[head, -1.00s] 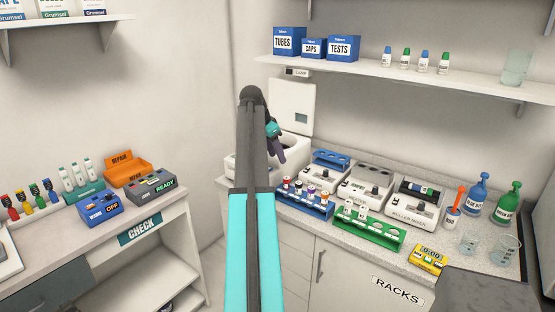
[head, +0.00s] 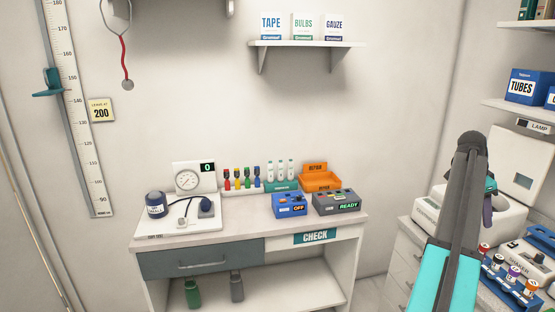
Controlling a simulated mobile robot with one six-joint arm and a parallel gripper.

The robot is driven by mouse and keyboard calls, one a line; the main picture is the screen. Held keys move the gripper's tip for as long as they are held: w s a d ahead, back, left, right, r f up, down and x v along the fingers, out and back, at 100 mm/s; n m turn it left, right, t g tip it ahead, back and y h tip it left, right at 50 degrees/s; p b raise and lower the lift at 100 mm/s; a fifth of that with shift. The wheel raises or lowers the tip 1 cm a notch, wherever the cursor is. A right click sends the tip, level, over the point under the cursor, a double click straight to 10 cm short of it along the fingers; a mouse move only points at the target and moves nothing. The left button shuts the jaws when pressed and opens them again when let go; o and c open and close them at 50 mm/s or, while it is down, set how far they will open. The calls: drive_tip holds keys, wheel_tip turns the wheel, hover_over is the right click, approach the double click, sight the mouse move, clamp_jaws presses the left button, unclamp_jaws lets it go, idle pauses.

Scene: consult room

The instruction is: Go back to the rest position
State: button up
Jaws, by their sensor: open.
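My arm rises at the right of the head view, with a teal lower link and a dark grey upper part. It bends at the top, and my gripper (head: 488,212) hangs down behind it, partly hidden by the arm. The gripper is open, and I see nothing held in it. It appears in front of the white centrifuge-like machine (head: 509,213) with a raised lid; the distance between them is hard to tell.
The CHECK desk (head: 240,236) stands ahead, holding a gauge board (head: 194,178), blue OFF box (head: 290,204), grey READY box (head: 337,202) and orange REPAIR tray (head: 321,179). A wall shelf (head: 306,43) is above. A rack of capped tubes (head: 512,280) is at right.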

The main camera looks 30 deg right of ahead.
drive_tip(key=w+a+f+n+y, duration=0.1)
drive_tip(key=w+a+f+n, duration=0.1)
drive_tip(key=w+a+f, duration=0.7)
drive_tip(key=w+a+f+n, duration=0.2)
drive_tip(key=w+a+f, duration=0.4)
drive_tip(key=w+f, duration=0.4)
drive_tip(key=w+a+f+n+g+y, duration=0.1)
drive_tip(key=w+a+f+n, duration=0.15)
drive_tip(key=a+f, duration=0.85)
drive_tip(key=w+a+f+n+g, duration=0.15)
drive_tip(key=w+a+f, duration=0.25)
drive_tip(key=a+f, duration=0.7)
drive_tip(key=s+a+f+n, duration=0.25)
drive_tip(key=a+f, duration=0.25)
drive_tip(key=a, duration=0.3)
drive_tip(key=s+a+f+n, duration=0.2)
drive_tip(key=s+a+f, duration=0.2)
drive_tip(key=a, duration=0.4)
drive_tip(key=s+a+f+n, duration=0.25)
drive_tip(key=a+f, duration=0.25)
drive_tip(key=a, duration=0.3)
drive_tip(key=s+a+f+n, duration=0.3)
drive_tip(key=s+a+n, duration=0.2)
drive_tip(key=s, duration=0.5)
drive_tip(key=s+a+f+n+y, duration=0.1)
drive_tip(key=s+a+f+n, duration=0.3)
drive_tip(key=s+a, duration=0.5)
drive_tip(key=shift+s+a+n+g+y, duration=0.3)
drive_tip(key=shift+s+n+g, duration=0.15)
drive_tip(key=shift+s, duration=0.4)
